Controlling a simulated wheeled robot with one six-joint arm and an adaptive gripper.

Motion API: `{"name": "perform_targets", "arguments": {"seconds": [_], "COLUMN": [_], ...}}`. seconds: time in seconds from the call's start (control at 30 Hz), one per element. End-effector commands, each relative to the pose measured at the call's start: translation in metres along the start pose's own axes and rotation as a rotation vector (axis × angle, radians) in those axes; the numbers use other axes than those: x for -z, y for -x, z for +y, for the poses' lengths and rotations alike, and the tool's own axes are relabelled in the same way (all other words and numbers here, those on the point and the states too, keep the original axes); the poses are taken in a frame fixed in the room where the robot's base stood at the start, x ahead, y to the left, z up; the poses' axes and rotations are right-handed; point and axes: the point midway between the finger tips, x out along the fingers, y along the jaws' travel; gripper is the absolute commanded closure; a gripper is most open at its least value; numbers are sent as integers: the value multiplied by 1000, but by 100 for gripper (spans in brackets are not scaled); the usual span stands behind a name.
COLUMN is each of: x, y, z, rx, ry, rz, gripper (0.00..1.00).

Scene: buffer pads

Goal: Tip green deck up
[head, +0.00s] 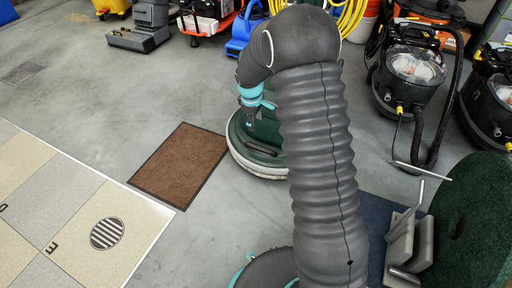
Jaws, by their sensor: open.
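The green deck (240,137) is the low, round, dark green body of a floor machine with a pale rim. It sits on the grey floor near the middle of the head view, and its rim looks level. A dark bar-like part (266,149) lies on its top. My arm hides its right side. My gripper (250,124) points down over the deck's upper left part. It is small in the view; its jaws are open and I see nothing held. I cannot tell whether the fingertips touch the deck.
A brown mat (180,165) lies left of the deck, beside a tiled panel (60,190). Vacuum machines (410,75) stand at the right. A large dark green round pad (475,220) and grey blocks (402,240) are at lower right.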

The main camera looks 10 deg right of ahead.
Motion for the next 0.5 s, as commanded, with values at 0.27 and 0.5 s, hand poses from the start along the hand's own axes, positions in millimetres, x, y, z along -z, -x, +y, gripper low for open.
{"name": "perform_targets", "arguments": {"seconds": [0.27,0.5], "x": [9,8], "y": [-44,-76], "z": [0,-1], "rx": [10,13], "ry": [60,60], "rz": [-15,-17], "gripper": [51,51]}}
